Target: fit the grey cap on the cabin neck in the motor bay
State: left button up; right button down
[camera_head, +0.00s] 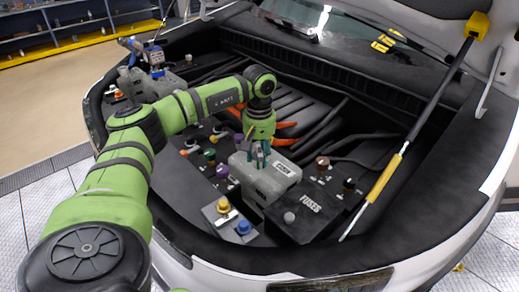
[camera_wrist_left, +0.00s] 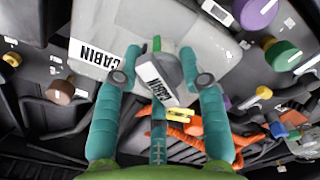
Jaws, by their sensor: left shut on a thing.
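The grey cap (camera_wrist_left: 166,68) with a white CABIN tag is between my left gripper's teal fingers in the left wrist view. My left gripper (camera_head: 258,158) is shut on it, directly over the grey cabin tank (camera_head: 282,176) labelled CABIN in the head view. The tank also shows behind the fingers in the left wrist view (camera_wrist_left: 115,27). The cabin neck is hidden by the cap and fingers, so I cannot tell whether the cap touches it. My right gripper is in neither view.
A black FUSES box (camera_head: 312,204) lies in front of the tank. A yellow cap (camera_head: 223,205) and a blue cap (camera_head: 243,227) stand to the front left. A purple cap (camera_head: 222,171) is left of the tank. Orange cables run behind. A strut (camera_head: 405,150) rises at right.

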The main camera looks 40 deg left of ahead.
aim_at(258, 150)
pick_arm(q)
jog(key=m, duration=0.3)
jog(key=shift+s+a+f, duration=0.1)
jog(key=shift+f, duration=0.05)
jog(key=o, duration=1.1)
jog(key=shift+r, duration=0.3)
notch_tip(258, 150, up, 12)
jog(key=shift+f, duration=0.25)
